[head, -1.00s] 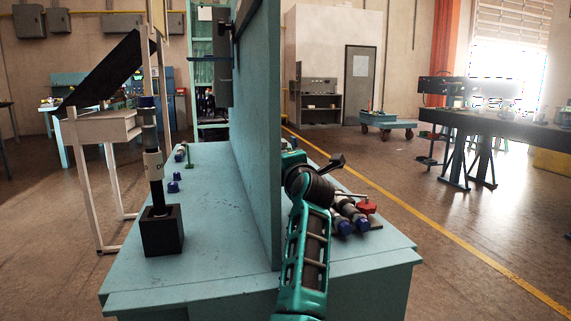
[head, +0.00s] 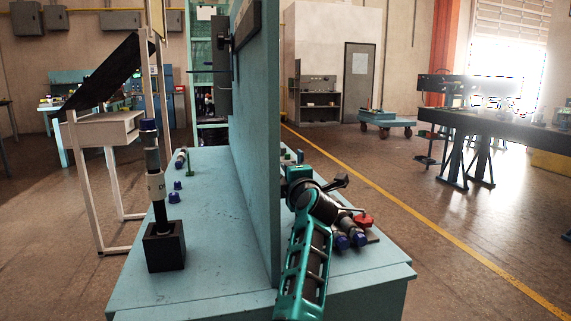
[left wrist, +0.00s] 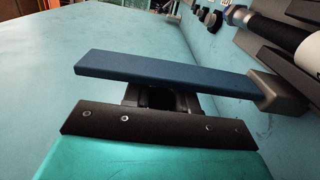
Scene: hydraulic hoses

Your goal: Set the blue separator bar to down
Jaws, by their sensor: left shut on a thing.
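The blue separator bar (left wrist: 165,73) lies across the left wrist view, slightly tilted in the picture. Its right end meets a dark grey bracket (left wrist: 275,92). My left gripper (left wrist: 158,98) is shut on the bar near its middle; the fingertips are partly hidden under it. In the head view one teal arm of mine reaches along the right side of the upright teal panel (head: 257,150); its fingertips and the bar cannot be made out there. My right gripper is not seen.
Hoses with blue ends (head: 342,241) and a red part (head: 363,221) lie on the bench right of the panel. Left of it, a hose (head: 155,185) stands in a black block (head: 165,246), with small blue caps (head: 174,197) nearby. A white-and-black fitting (left wrist: 275,30) is close by the bar.

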